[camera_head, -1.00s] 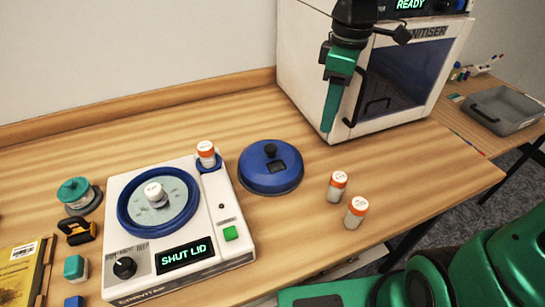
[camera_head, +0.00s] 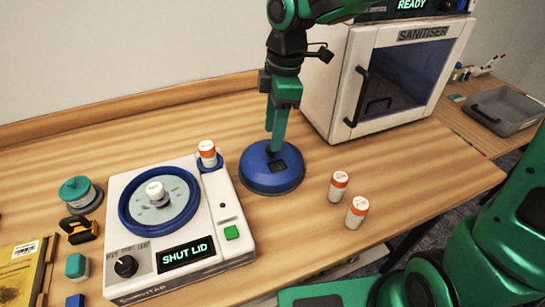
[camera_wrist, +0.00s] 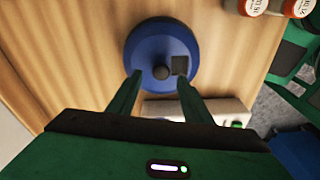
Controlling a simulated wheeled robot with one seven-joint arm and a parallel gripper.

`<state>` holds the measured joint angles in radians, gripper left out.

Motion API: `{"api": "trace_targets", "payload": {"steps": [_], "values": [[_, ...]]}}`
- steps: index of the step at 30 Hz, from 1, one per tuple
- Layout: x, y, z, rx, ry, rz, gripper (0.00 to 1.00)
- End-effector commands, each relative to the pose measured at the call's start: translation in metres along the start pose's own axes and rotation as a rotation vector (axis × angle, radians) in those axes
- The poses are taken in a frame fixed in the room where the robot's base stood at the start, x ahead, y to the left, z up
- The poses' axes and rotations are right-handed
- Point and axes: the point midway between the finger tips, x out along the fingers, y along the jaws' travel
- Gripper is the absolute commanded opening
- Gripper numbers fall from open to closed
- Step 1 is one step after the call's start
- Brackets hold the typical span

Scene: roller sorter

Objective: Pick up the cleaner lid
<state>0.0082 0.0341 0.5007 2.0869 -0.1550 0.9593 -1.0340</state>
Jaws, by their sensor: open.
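The cleaner lid (camera_head: 262,176) is a round blue lid with a dark knob and a small dark window, lying flat on the table right of the cleaner. It also shows in the wrist view (camera_wrist: 150,48), with its dark knob (camera_wrist: 161,72) between and ahead of the fingers. My gripper (camera_head: 275,142) is above the lid, pointing down, its fingertips close to the knob. In the wrist view my gripper (camera_wrist: 158,80) is open with the fingers apart on either side of the knob. I cannot tell whether they touch it. The white cleaner (camera_head: 237,207) stands uncovered, its display reading SHUT LID.
A vial with an orange cap (camera_head: 207,153) stands on the cleaner's back corner. Two more orange-capped vials (camera_head: 338,186) stand right of the lid. The white sanitiser (camera_head: 345,60) is behind right. A teal-topped jar (camera_head: 75,191) and a yellow box (camera_head: 20,265) are at left.

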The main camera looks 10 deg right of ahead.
Motion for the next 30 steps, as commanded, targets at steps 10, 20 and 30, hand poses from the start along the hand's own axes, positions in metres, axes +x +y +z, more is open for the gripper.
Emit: {"api": "trace_targets", "payload": {"steps": [10,20,30], "values": [[0.037,0.0,0.001,0.001,0.0,-0.001,0.45],[0.037,0.0,0.001,0.001,-0.001,0.0,0.19],[0.037,0.001,0.001,0.002,0.0,0.0,0.0]]}}
